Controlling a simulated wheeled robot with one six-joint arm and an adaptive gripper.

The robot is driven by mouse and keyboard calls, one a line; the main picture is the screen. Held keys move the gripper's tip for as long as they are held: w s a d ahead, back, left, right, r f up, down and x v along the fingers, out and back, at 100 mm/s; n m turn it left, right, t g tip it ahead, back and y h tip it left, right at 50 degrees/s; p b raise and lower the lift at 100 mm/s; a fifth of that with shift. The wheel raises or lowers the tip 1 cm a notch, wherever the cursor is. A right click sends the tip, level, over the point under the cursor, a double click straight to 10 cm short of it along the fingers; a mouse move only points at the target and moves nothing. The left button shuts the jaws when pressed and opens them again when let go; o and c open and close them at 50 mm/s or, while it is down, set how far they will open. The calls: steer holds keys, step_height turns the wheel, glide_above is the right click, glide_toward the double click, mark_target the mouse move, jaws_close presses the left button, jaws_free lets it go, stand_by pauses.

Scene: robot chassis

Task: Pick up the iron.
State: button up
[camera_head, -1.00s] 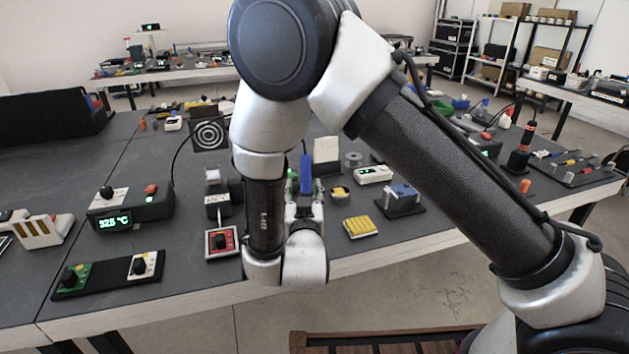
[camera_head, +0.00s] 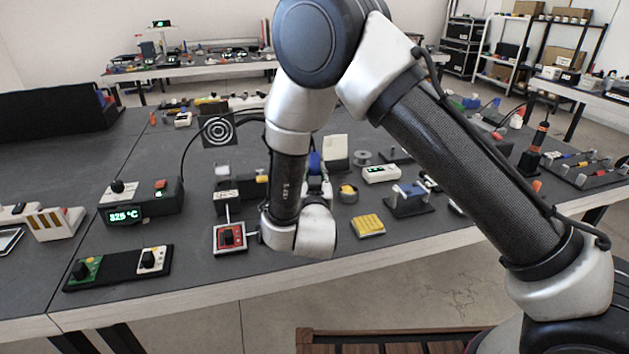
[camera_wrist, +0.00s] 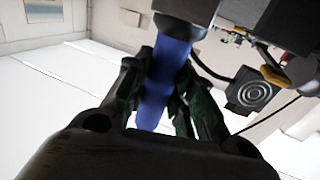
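The iron has a blue handle. It shows in the wrist view (camera_wrist: 165,75) between the dark fingers of my gripper (camera_wrist: 160,100), with a dark collar at its top. Both fingers lie against the sides of the handle. In the head view a short piece of the blue handle (camera_head: 314,162) shows just right of my forearm. My gripper (camera_head: 318,185) is mostly hidden there behind my wrist links. The iron's tip and its contact with any holder cannot be seen.
A controller with a green display (camera_head: 140,203) stands left, with a round target plate (camera_head: 219,131) behind it.

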steer(key=shift+c, duration=0.8)
step_height(320, 180, up, 10)
steer(key=shift+r, duration=0.1)
stand_by(0.4)
